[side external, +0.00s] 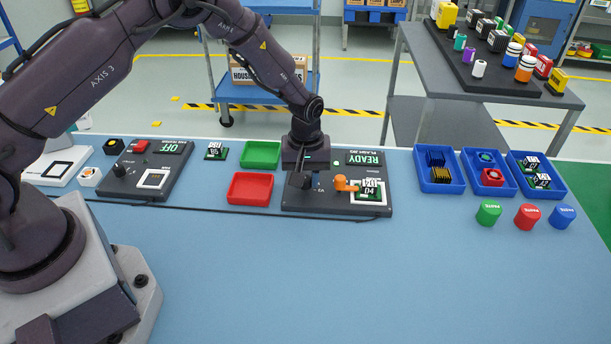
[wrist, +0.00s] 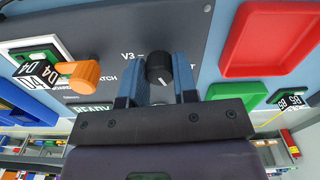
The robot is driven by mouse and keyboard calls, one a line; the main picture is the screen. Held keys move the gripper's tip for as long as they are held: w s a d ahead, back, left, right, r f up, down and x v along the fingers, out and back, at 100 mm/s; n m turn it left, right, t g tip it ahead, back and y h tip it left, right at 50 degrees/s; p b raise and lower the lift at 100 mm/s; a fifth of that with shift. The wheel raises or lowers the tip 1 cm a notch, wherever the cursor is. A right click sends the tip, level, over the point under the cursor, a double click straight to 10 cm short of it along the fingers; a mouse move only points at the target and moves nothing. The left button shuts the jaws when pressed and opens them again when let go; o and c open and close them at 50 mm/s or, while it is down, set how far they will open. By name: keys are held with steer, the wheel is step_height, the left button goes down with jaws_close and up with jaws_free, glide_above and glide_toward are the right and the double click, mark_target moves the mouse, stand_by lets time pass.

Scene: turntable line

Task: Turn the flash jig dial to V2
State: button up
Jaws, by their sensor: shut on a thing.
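The flash jig (side external: 292,208) is a dark panel on the bench with a green READY display (side external: 364,158). Its dial (wrist: 160,66) is a black knob with a white pointer line, seen in the wrist view between my fingers. The label "V3" (wrist: 128,56) shows to the left of the dial. No V2 label can be read; my fingers cover part of the markings. My gripper (wrist: 160,88) is shut on the dial, one blue-grey finger on each side. In the side view my gripper (side external: 303,182) reaches down onto the jig and hides the dial.
A red tray (side external: 250,188) and a green tray (side external: 261,154) lie to the left. Blue bins (side external: 438,180) stand to the right.

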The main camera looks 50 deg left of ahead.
mark_target(307, 178)
steer(key=m, duration=1.3)
steer(key=shift+d+r+m, duration=0.1)
steer(key=shift+m, duration=0.2)
stand_by(0.4)
steer(key=o, duration=0.9)
step_height(307, 178, up, 13)
steer(key=shift+f, duration=0.1)
